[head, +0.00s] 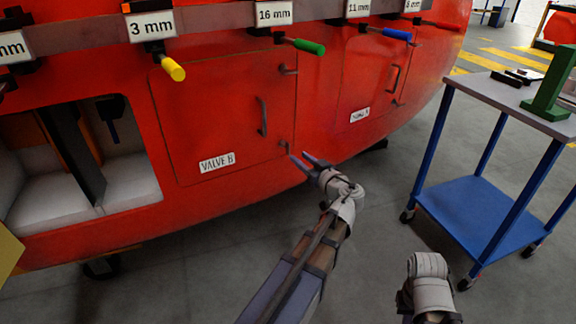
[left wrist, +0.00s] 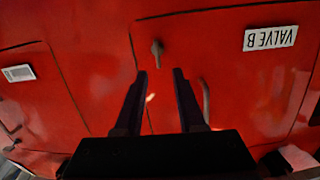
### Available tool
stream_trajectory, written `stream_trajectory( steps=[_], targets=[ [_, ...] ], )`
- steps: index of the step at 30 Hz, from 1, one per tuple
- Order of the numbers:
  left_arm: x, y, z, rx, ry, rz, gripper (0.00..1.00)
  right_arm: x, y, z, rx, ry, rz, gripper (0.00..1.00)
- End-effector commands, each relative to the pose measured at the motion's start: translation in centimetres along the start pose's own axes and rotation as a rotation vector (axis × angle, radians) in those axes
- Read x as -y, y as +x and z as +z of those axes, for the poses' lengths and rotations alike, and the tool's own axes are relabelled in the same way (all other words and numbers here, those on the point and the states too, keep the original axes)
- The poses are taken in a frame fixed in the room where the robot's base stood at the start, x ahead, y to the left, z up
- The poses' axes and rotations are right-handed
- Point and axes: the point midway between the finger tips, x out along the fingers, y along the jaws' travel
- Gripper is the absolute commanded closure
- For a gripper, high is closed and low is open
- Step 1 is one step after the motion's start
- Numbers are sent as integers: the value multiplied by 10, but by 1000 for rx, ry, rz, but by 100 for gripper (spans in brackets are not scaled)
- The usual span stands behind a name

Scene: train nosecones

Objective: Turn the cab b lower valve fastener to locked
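The valve B door (head: 215,115) is a red panel low on the red nosecone, with a VALVE B label (head: 217,162). Its lower fastener (head: 285,146) is a small grey tab near the door's lower right corner. It also shows in the left wrist view (left wrist: 157,52), which looks upside down, just beyond the fingertips. The upper fastener (head: 288,70) is near the upper right corner. My left gripper (head: 299,156) is open and empty, its fingers pointing at the lower fastener, apparently apart from it. My right arm shows at the lower right; its fingers are not visible.
The door's grey handle (head: 263,117) stands left of the fasteners. A second labelled door (head: 368,85) is to the right. Tools with coloured handles hang above, such as the green one (head: 309,46). A blue cart (head: 490,210) stands at right, with clear floor between.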

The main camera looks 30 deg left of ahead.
Motion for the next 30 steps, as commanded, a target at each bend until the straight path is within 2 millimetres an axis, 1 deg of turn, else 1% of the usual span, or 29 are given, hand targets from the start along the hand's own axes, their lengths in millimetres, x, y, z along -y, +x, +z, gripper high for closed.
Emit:
stream_trajectory(
  steps=[1,3,11,13,24,30],
  targets=[
    [-2,6,8,-25,-15,1,61,1,14,-1,0,0,0,100],
    [-3,10,6,-52,-33,6,61,2,18,-1,0,-1,1,100],
    [-3,14,2,-76,-52,10,61,2,19,-1,0,-1,1,100],
    [-4,18,1,-76,-51,10,61,2,19,-1,0,-1,1,100],
    [-4,72,-2,-74,-50,8,61,2,19,-1,0,-1,1,100],
    [-4,87,-3,-74,-50,10,61,2,19,-1,0,-1,1,100]
  ],
)
